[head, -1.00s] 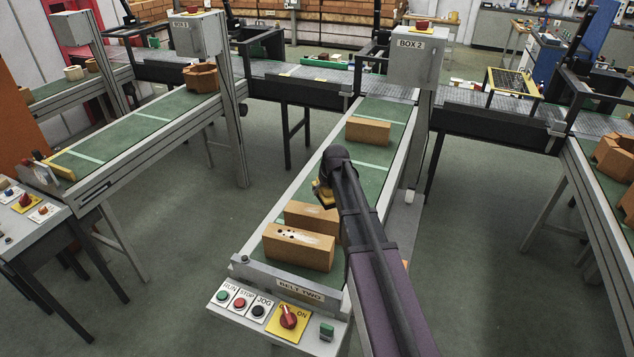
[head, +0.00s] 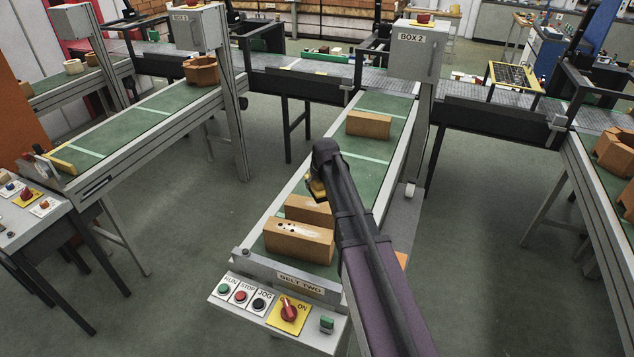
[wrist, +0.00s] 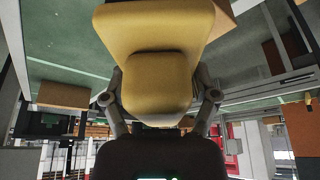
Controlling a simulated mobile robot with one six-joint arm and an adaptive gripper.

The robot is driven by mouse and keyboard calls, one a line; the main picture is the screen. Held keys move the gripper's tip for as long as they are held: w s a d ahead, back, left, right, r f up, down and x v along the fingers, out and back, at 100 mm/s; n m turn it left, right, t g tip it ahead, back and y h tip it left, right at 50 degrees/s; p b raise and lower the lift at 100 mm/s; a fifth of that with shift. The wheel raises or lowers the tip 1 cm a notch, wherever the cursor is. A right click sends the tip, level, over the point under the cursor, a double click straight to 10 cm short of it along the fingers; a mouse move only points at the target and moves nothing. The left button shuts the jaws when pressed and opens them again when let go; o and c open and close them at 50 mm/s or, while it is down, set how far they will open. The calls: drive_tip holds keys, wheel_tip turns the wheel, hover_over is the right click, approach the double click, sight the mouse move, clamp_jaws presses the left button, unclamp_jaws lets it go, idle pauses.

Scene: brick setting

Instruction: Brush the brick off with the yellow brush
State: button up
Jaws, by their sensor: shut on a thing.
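My gripper (head: 318,188) is shut on the yellow brush (wrist: 155,45), which fills the middle of the wrist view between the fingers. In the head view only a small yellow part of the brush shows, below the end of my arm, over the belt. The near orange brick (head: 299,242) lies at the front end of the belt, with dark holes. A second brick (head: 308,209) lies right behind it, partly hidden by my arm. A third brick (head: 368,124) lies farther up the belt. Whether the bristles touch a brick is hidden.
The green belt (head: 376,160) ends at a panel of buttons and a red switch (head: 288,310). The grey box marked BOX 2 (head: 418,52) stands beside its far end. Another belt (head: 130,122) runs to the left, with open floor (head: 200,245) between.

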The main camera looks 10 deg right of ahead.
wheel_tip(320, 180, down, 6)
drive_tip(key=b, duration=0.5)
drive_tip(key=shift+w+a+r, duration=0.15)
drive_tip(key=shift+a+r, duration=0.1)
drive_tip(key=shift+r, duration=0.1)
drive_tip(key=shift+w+a+f, duration=0.15)
drive_tip(key=shift+w+a, duration=0.3)
drive_tip(key=shift+a, duration=0.2)
drive_tip(key=shift+w+a, duration=0.35)
drive_tip(key=shift+a, duration=0.5)
drive_tip(key=shift+d+f, duration=0.1)
drive_tip(key=shift+d, duration=0.15)
drive_tip(key=shift+s+d, duration=0.5)
drive_tip(key=shift+d, duration=0.05)
drive_tip(key=shift+s+d, duration=0.25)
drive_tip(key=shift+d, duration=0.35)
drive_tip(key=shift+s+d+r+p, duration=0.15)
drive_tip(key=shift+r+p, duration=0.35)
drive_tip(key=shift+s+d+r+p, duration=0.1)
drive_tip(key=shift+d+r+p, duration=0.05)
drive_tip(key=shift+r+p, duration=0.35)
drive_tip(key=shift+w+r+p, duration=0.1)
drive_tip(key=shift+r+p, duration=0.55)
drive_tip(key=shift+p, duration=0.05)
wheel_tip(320, 180, up, 5)
drive_tip(key=p, duration=0.4)
drive_tip(key=shift+f, duration=0.2)
